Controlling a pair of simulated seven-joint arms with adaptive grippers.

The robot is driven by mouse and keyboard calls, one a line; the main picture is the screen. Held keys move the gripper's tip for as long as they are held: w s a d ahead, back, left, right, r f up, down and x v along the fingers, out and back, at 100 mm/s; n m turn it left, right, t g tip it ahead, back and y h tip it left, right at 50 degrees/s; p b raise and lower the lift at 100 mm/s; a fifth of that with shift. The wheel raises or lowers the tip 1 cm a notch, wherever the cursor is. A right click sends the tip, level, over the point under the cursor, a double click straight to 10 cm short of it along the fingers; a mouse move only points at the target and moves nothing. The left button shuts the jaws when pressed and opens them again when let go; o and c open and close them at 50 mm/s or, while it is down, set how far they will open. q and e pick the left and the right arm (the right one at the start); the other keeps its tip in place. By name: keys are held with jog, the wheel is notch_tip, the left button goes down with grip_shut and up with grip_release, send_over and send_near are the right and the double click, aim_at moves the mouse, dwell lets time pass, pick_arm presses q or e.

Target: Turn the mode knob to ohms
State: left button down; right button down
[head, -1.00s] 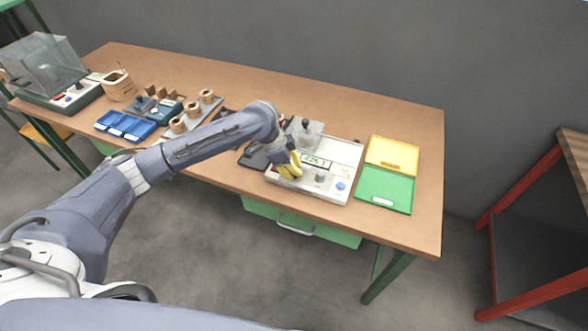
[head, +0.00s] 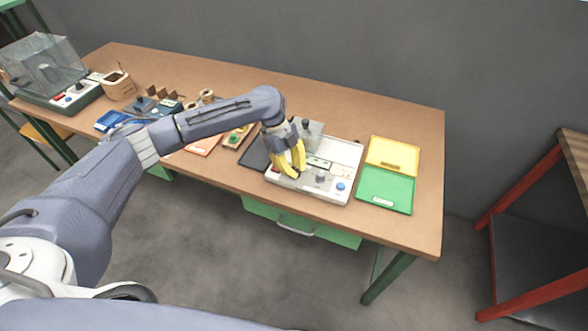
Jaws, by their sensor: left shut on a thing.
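The white tester (head: 345,152) sits at the right part of the bench, with a display (head: 319,162), a grey knob (head: 320,177) and a blue button (head: 340,187) on its face. My left gripper (head: 294,171) has yellow fingers and is down over the front left of the tester face. It is shut on what appears to be the mode knob, which the fingers hide. The knob's pointer and mode marks cannot be read. My right gripper is not in view.
A yellow tray (head: 393,151) and a green tray (head: 385,190) lie right of the tester. A dark pad (head: 254,153) lies at its left. A clear-covered machine (head: 45,68) stands at the far left. Bare wood (head: 429,160) shows at the right end.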

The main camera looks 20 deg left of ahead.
pick_arm(q)
jog(key=shift+d+r+m+g, duration=0.15)
jog(key=shift+d+m+g, duration=0.15)
jog(key=shift+m, duration=0.6)
jog(key=shift+s, duration=0.1)
jog(key=c, duration=1.6)
grip_release()
jog(key=o, duration=0.4)
jog(key=shift+a, duration=0.1)
jog(key=shift+a, duration=0.1)
jog(key=shift+a+r, duration=0.1)
jog(key=v, duration=1.1)
jog(key=shift+w+r, duration=0.2)
jog(key=shift+r, duration=0.1)
jog(key=shift+o, duration=0.3)
